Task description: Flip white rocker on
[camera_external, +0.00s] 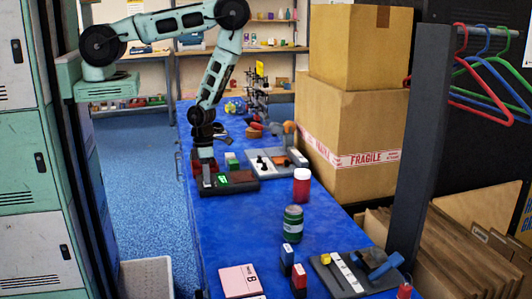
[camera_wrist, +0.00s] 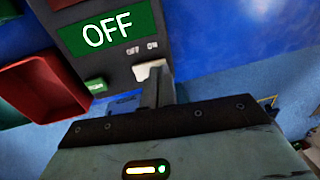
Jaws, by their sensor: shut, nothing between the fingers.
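The white rocker (camera_wrist: 148,69) sits on a dark grey control box (camera_wrist: 125,62), below small OFF and ON labels. A green display (camera_wrist: 107,33) on the box reads OFF. My gripper (camera_wrist: 158,88) is shut and empty, its fingertips right at the rocker's lower edge and covering part of it. I cannot tell whether they touch it, or which way the rocker tilts. In the external view the control box (camera_external: 232,185) lies on the blue table under my gripper (camera_external: 204,160); the rocker cannot be made out there.
A red tray (camera_wrist: 40,85) and a green button (camera_wrist: 96,86) are left of the rocker. Large cartons (camera_external: 350,115) stand behind.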

